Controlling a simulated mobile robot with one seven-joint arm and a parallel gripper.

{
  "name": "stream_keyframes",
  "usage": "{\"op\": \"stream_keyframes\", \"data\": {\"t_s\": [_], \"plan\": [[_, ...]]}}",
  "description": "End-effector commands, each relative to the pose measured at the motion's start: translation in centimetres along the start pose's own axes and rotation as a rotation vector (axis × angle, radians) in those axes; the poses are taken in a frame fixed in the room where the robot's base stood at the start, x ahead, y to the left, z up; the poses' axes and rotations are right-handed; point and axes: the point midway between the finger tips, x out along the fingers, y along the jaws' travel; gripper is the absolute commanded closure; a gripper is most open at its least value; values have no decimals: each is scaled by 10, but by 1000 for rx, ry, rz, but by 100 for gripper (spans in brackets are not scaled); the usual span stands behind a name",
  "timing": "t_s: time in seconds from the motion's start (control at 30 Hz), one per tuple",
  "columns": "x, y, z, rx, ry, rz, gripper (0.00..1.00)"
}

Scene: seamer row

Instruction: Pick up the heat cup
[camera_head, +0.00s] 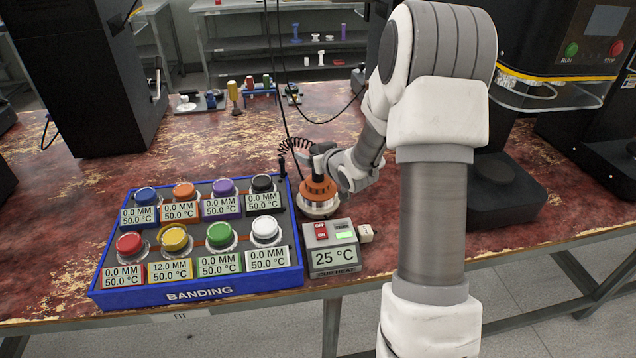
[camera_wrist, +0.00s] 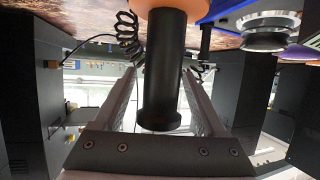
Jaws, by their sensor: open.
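The heat cup (camera_head: 318,188) stands on the worn red bench, just right of the blue banding tray. It has an orange body, a pale base and a black handle. In the wrist view its black handle (camera_wrist: 164,75) lies between my two fingers, with part of the orange body (camera_wrist: 163,8) at the top edge. My gripper (camera_wrist: 158,82) is open, with a finger on each side of the handle and gaps visible. In the head view my gripper (camera_head: 338,168) is beside the cup at handle height, partly hidden by my own arm.
The blue BANDING tray (camera_head: 200,293) holds several coloured knobs with labels. A grey CUP HEAT box (camera_head: 333,262) reading 25 °C sits in front of the cup. A coiled black cord (camera_wrist: 128,35) hangs close to the fingers. Black machines stand left and right.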

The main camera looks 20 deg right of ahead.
Motion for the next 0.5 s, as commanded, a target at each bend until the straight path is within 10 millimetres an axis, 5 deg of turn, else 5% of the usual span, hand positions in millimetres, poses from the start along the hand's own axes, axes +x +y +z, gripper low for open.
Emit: {"op": "stream_keyframes", "data": {"t_s": [0.07, 0.5], "plan": [[0, 0, 0, 0, 0, 0, 26], [-1, 0, 0, 0, 0, 0, 100]]}}
